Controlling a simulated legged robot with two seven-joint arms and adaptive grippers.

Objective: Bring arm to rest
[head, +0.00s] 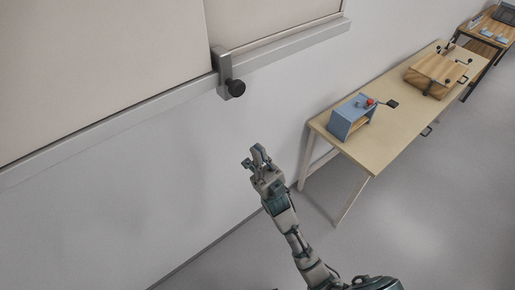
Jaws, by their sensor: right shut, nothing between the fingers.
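My right arm reaches up from the bottom right of the head view. My right gripper (256,158) is at its upper end, in front of the white wall and left of the table. It is shut and holds nothing. It is clear of the wall fitting and the table in the picture. My left gripper does not show in this view.
A wooden table (397,129) stands right along the wall, with a blue-grey box (349,118) and a wooden board device (440,71) on it. A metal bracket with a black knob (236,88) sits on the rail above. Grey floor (430,220) is open at lower right.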

